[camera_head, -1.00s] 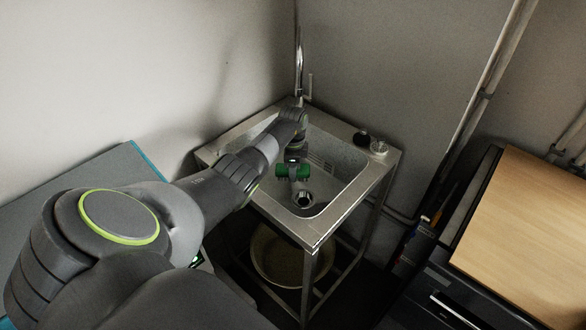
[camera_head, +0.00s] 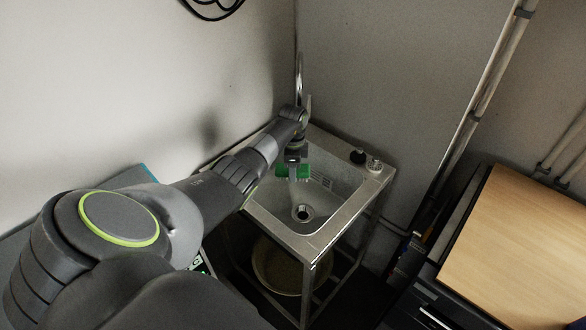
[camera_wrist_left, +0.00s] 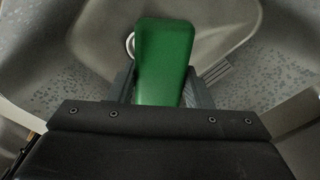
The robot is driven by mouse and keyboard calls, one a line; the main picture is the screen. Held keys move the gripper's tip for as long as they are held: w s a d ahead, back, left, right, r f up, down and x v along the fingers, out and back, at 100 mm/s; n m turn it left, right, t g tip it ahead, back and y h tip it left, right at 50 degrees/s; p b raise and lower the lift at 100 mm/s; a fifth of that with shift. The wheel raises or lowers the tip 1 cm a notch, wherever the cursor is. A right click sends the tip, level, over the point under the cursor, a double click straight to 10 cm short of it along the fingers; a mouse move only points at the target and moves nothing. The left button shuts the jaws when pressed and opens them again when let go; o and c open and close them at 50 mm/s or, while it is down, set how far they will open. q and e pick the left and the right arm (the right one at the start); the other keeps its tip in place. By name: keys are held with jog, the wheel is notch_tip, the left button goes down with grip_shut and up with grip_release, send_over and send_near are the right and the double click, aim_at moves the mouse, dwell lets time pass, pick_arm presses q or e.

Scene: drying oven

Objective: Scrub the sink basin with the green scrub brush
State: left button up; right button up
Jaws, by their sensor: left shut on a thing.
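The green scrub brush (camera_head: 306,171) is in my left gripper (camera_head: 293,163), over the back part of the sink basin (camera_head: 336,190) in the head view. In the left wrist view, the brush (camera_wrist_left: 163,60) stands between the two fingers of my left gripper (camera_wrist_left: 160,85), which are shut on it. The metal basin (camera_wrist_left: 240,85) lies behind it there. The round drain (camera_head: 302,212) is nearer to me than the brush. I cannot tell whether the brush touches the basin. My right gripper is not in view.
The tap (camera_head: 299,80) rises behind my left wrist. A dark small item (camera_head: 357,156) and a clear small one (camera_head: 374,165) stand on the sink's right rim. A bowl (camera_head: 276,268) sits under the sink. A wooden-topped cabinet (camera_head: 520,240) stands at right.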

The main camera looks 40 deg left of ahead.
pick_arm(q)
jog(key=shift+r+p, duration=2.15)
jog(key=shift+r, duration=0.55)
jog(key=shift+f, duration=0.1)
